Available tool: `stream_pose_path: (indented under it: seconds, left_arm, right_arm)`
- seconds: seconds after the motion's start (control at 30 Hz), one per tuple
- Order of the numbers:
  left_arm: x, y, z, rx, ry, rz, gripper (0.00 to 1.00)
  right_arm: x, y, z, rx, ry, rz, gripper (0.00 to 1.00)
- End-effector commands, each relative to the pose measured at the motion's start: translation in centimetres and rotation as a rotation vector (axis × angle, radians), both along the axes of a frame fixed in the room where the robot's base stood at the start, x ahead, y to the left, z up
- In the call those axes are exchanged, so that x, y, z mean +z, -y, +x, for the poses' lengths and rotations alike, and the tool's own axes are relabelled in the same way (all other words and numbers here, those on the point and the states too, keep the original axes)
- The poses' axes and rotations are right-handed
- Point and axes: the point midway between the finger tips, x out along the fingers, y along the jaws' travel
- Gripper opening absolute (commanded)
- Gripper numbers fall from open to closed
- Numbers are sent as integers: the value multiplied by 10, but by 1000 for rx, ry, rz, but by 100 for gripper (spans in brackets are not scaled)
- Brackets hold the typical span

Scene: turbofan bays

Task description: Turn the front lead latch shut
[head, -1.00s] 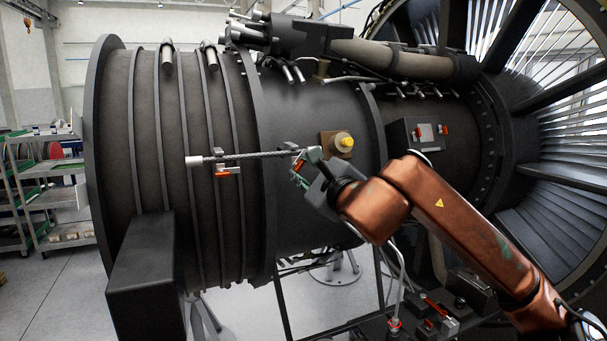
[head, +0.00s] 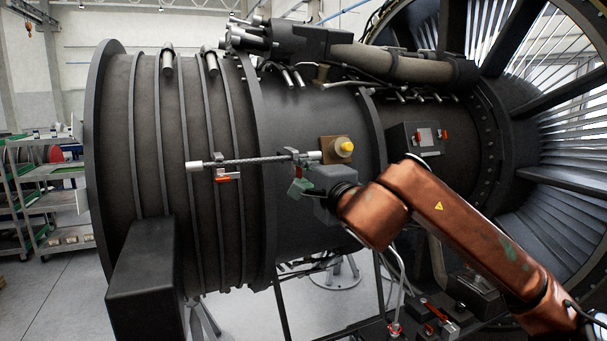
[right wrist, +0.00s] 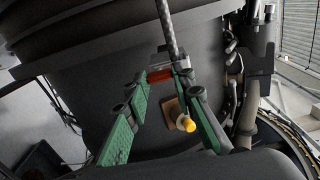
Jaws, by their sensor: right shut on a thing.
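The braided lead (head: 250,160) runs across the dark engine casing from a white end at the left to a grey metal fitting (head: 307,157) beside the yellow-capped knob. The front lead latch shows its orange-red handle in the right wrist view (right wrist: 160,75), next to the grey fitting (right wrist: 178,64). My right gripper (head: 300,178) has green fingers and sits just below the fitting. In the right wrist view, its fingertips close on the orange handle from both sides. My left gripper is out of view.
A yellow-capped knob (head: 343,148) on a tan plate stands close right of the fitting. A second orange-handled latch (head: 227,177) sits under the lead's left part. A box (head: 416,139) with red-orange parts is further right. Shelves (head: 50,185) stand far left.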

Motion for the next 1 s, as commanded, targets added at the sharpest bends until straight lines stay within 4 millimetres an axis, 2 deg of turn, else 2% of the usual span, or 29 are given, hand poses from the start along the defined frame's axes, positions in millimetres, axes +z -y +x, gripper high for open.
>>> stream_pose_path:
  seconds: [0.5,0.53,0.77,1.0]
  left_arm:
    - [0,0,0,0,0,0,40]
    - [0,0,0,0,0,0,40]
    - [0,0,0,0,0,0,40]
    - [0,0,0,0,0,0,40]
  right_arm:
    - [-2,-1,0,2,6,-21,0]
    - [-2,-1,0,2,6,-21,24]
    - [-1,-1,0,1,6,-20,39]
    - [-1,0,0,1,7,-19,41]
